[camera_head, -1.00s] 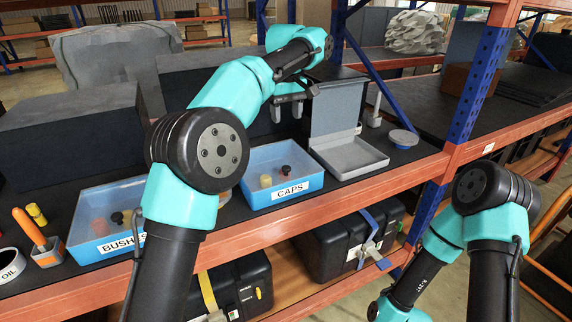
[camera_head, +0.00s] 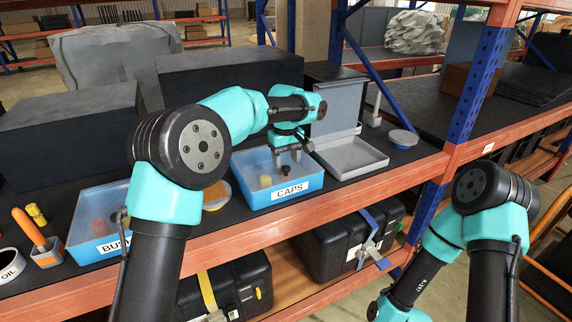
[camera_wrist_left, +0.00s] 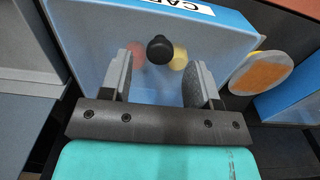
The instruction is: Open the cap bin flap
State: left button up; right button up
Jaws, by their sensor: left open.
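The blue cap bin (camera_head: 262,200) with its CAPS label stands on the shelf left of the grey tray. A pale see-through flap (camera_wrist_left: 100,25) appears to cover it, with blurred red and yellow caps showing beneath. A round black knob (camera_wrist_left: 160,48) stands out on the flap; it also shows in the head view (camera_head: 286,171). My left gripper (camera_head: 286,161) points down over the bin. In the left wrist view its open fingers (camera_wrist_left: 155,75) stand to either side of the knob, with nothing held. Contact with the knob cannot be told. My right gripper is out of view.
A light grey tray (camera_head: 352,163) with an upright panel behind it adjoins the bin on the right. The bushings bin (camera_head: 88,240) stands to the left, partly behind my left arm. An orange-topped round dish (camera_wrist_left: 262,73) lies beside the cap bin. Dark boxes stand behind.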

pick_arm(q)
jog(key=shift+f, duration=1.15)
grip_shut()
